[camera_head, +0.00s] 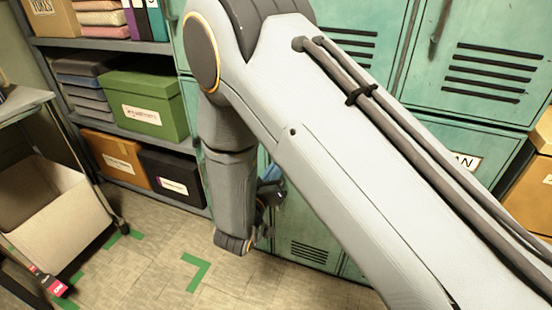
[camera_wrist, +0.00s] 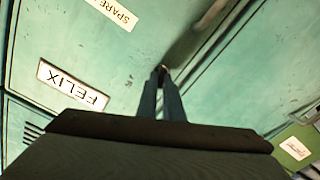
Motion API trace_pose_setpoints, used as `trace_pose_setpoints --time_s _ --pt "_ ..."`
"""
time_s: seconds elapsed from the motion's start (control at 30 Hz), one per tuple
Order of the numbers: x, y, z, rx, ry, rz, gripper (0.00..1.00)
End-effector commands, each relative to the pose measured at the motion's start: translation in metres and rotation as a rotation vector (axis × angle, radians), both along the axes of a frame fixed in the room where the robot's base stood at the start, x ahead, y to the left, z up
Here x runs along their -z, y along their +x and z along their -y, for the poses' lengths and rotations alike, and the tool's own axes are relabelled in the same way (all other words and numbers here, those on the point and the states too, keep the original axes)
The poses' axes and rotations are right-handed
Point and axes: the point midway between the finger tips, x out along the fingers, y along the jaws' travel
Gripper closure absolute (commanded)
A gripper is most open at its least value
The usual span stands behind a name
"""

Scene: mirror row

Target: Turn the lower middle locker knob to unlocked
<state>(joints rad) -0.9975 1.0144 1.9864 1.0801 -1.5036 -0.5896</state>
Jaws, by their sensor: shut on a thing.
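The teal lockers fill the upper and right part of the head view. In the wrist view, a teal locker door (camera_wrist: 110,65) with a FELIX label (camera_wrist: 73,85) lies close in front of my gripper (camera_wrist: 161,82). The gripper's two fingers are shut on a small dark knob (camera_wrist: 162,68) at the door, mostly hidden between the fingertips. Which way the knob points cannot be told. In the head view my gripper (camera_head: 270,187) shows only partly, low against the lockers; my arm hides the knob and most of the lower middle door.
Left of the lockers, a shelf (camera_head: 140,130) holds a green box (camera_head: 144,103), an orange box (camera_head: 112,155) and a black box (camera_head: 172,178). An open carton (camera_head: 50,215) stands at left. Green tape marks (camera_head: 196,270) the otherwise clear floor.

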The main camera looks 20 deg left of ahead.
Motion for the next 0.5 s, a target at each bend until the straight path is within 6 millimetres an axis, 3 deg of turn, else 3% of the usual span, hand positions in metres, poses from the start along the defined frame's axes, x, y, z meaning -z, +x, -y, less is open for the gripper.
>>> trace_pose_setpoints --time_s 0.5 --pt "-0.0009 -0.0006 -0.0016 0.0 -0.487 -0.038 1.0"
